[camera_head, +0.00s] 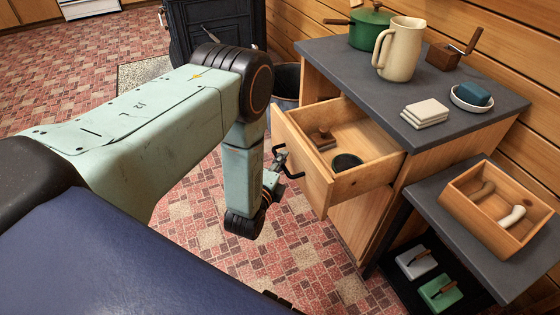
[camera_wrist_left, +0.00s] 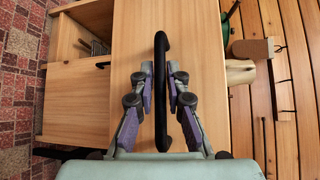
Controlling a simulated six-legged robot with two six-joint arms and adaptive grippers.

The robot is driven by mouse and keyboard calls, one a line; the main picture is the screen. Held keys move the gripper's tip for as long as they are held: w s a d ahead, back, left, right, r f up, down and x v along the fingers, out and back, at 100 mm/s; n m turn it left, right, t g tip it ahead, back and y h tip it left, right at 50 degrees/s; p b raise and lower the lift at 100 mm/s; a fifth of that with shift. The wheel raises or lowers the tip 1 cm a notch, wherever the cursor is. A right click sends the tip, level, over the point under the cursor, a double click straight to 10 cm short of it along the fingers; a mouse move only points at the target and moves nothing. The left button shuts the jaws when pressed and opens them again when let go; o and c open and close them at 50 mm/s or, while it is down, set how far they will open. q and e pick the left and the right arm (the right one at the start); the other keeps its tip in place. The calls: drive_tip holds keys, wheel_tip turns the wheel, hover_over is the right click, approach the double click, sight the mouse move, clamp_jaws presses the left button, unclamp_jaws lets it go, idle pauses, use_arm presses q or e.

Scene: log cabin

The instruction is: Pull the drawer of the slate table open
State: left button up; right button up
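The slate table (camera_head: 335,60) is a wooden cabinet with a dark grey top. Its drawer (camera_head: 367,178) stands out from the body, open, with a brown wooden item (camera_head: 323,138) and a dark round cup (camera_head: 347,162) inside. A black bar handle (camera_head: 292,170) is on the drawer front; it also shows in the left wrist view (camera_wrist_left: 160,85). My left gripper (camera_head: 279,157) is at this handle, partly hidden by its own wrist. In the left wrist view its fingers (camera_wrist_left: 160,72) stand on both sides of the bar with small gaps. My right gripper is out of view.
On the top stand a green pot (camera_head: 369,28), a cream pitcher (camera_head: 398,50), pale slabs (camera_head: 425,113) and a dish with a blue block (camera_head: 472,95). A lower side table (camera_head: 440,205) holds a wooden tray (camera_head: 466,213). A stove (camera_head: 212,25) and a bucket (camera_head: 285,85) stand behind.

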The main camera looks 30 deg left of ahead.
use_arm(q)
drive_tip(key=o, duration=0.3)
drive_tip(key=shift+o, duration=0.2)
drive_tip(key=shift+s, duration=0.1)
drive_tip(key=s+d+r, duration=0.1)
drive_tip(key=s, duration=1)
drive_tip(key=shift+s+d+r, duration=0.3)
drive_tip(key=shift+s+r, duration=0.05)
